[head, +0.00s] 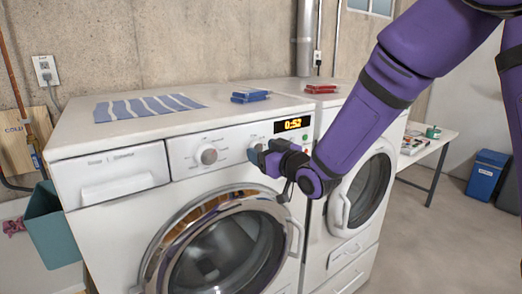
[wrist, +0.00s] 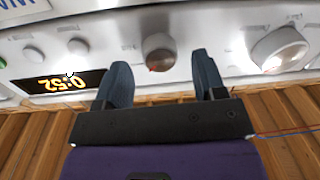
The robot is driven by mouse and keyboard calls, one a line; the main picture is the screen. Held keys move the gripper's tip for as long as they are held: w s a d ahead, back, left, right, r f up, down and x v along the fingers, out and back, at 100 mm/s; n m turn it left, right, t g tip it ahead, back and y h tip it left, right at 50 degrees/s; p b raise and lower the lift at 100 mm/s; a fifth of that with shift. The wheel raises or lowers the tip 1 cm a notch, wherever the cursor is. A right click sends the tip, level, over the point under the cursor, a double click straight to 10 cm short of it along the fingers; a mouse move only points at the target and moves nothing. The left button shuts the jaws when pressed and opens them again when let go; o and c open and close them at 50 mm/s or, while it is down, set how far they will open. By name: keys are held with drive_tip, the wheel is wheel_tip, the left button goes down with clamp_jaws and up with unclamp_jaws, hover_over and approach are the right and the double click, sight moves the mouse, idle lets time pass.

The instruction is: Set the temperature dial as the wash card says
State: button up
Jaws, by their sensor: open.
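The temperature dial (wrist: 158,52) is a small round grey knob on the washer's white control panel. In the wrist view it sits between the two fingers of my open gripper (wrist: 160,80), with a gap on each side. A small red mark shows at its lower edge in that view. In the head view my gripper (head: 261,154) is at the panel, just left of and below the lit display (head: 292,124), and mostly hides the dial. The washer (head: 110,215) display reads 0:52. I cannot make out a readable wash card, and the dial's printed settings are too small to read.
A larger knob (head: 207,155) is left of my gripper; it also shows in the wrist view (wrist: 280,50). Small round buttons (wrist: 78,46) lie by the display. A striped cloth (head: 150,107), blue items (head: 250,95) and red items (head: 320,88) lie on top.

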drive_tip(key=shift+w+a, duration=0.45)
drive_tip(key=shift+w, duration=0.1)
drive_tip(key=c, duration=0.9)
drive_tip(key=shift+m, duration=0.4)
drive_tip(key=m, duration=0.3)
drive_tip(key=shift+m, duration=0.3)
drive_tip(key=m, duration=0.5)
drive_tip(key=shift+m+t, duration=0.4)
